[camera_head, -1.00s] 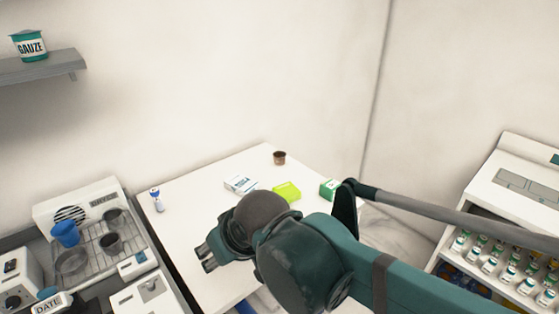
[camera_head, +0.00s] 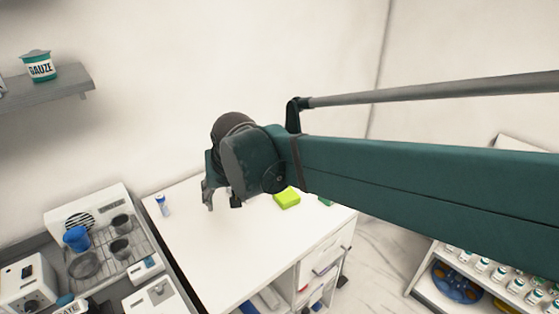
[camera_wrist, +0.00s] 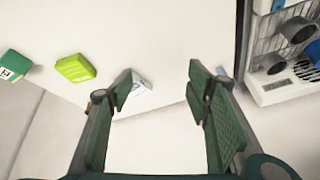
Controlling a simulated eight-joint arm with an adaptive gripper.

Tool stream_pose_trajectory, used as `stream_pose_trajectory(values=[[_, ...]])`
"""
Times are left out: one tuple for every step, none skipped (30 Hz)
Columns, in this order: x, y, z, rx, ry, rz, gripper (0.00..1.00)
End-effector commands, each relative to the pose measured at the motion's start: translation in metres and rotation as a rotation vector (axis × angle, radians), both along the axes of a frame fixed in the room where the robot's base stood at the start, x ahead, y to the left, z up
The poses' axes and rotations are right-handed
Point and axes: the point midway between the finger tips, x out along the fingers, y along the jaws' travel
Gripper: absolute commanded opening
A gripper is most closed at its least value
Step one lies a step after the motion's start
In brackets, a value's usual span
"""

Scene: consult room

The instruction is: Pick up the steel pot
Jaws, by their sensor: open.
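I cannot tell for sure which vessel is the steel pot. The drying rack at the left holds a round grey metallic vessel (camera_head: 84,265) and two dark grey cups, one at the back (camera_head: 122,223) and one in front (camera_head: 121,249). Dark vessels on the rack also show at the top right of the wrist view (camera_wrist: 297,31). My gripper (camera_head: 222,200) is over the white table, to the right of the rack and apart from it.
A blue cup (camera_head: 77,238) stands on the rack. The white table (camera_head: 225,250) holds a blue-and-white bottle (camera_head: 162,204), a lime-green box (camera_head: 287,198) and a white box (camera_wrist: 141,84). A shelf (camera_head: 50,92) with a gauze tub (camera_head: 39,66) is at upper left.

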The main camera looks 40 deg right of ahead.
Motion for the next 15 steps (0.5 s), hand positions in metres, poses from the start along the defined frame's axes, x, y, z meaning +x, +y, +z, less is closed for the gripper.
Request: stream_pose_trajectory(values=[[0.008,-0.006,0.007,0.006,0.008,-0.022,0.49],[0.012,-0.01,0.009,0.01,0.012,-0.038,0.49],[0.017,-0.014,0.011,0.016,0.016,-0.057,0.49],[0.021,-0.018,0.012,0.02,0.02,-0.072,0.49],[0.025,-0.022,0.014,0.024,0.025,-0.087,0.49],[0.03,-0.026,0.016,0.03,0.031,-0.105,0.49],[0.034,-0.03,0.017,0.034,0.034,-0.12,0.49],[0.038,-0.033,0.019,0.038,0.039,-0.135,0.49],[0.043,-0.038,0.02,0.042,0.043,-0.154,0.49],[0.046,-0.042,0.021,0.046,0.048,-0.169,0.49],[0.05,-0.046,0.022,0.05,0.052,-0.184,0.49],[0.055,-0.051,0.023,0.056,0.058,-0.204,0.49],[0.059,-0.055,0.025,0.059,0.061,-0.218,0.49],[0.063,-0.059,0.026,0.062,0.065,-0.233,0.49],[0.068,-0.064,0.027,0.067,0.069,-0.253,0.49]])
